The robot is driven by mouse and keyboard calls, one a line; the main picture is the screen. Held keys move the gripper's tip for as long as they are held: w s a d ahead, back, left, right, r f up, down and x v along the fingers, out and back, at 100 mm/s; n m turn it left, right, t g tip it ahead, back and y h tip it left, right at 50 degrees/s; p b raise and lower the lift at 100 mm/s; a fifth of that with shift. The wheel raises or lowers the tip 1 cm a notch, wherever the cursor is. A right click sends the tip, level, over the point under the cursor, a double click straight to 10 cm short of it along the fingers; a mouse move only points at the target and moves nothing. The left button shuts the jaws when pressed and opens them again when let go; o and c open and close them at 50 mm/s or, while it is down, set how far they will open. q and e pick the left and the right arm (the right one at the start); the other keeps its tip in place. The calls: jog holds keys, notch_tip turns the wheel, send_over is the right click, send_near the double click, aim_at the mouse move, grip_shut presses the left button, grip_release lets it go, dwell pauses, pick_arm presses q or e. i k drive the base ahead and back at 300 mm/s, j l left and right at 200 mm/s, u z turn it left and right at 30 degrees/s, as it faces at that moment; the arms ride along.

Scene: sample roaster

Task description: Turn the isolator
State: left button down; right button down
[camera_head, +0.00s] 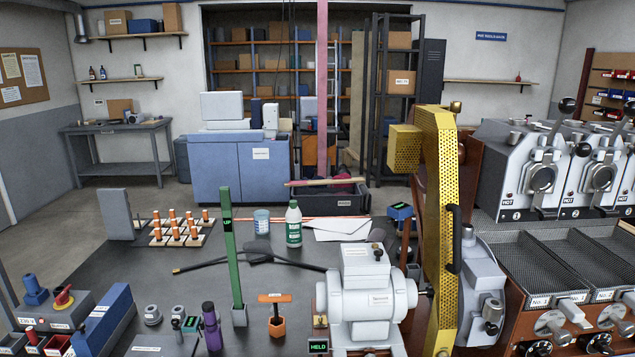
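A red rotary handle on a yellow plate, which looks like the isolator (63,297), sits on top of a grey box (50,316) at the left front of the dark bench. The handle appears to lie at a slant; its exact setting is too small to read. A label is on the box front. Neither of my grippers shows in the head view.
A green upright (231,245), grey motor (368,295) and yellow perforated guard (440,225) stand further right.

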aim_at(62, 299)
jog(key=u, duration=1.4)
jog(key=i+j, duration=0.9)
jog(key=i, duration=0.2)
jog(key=z, duration=1.2)
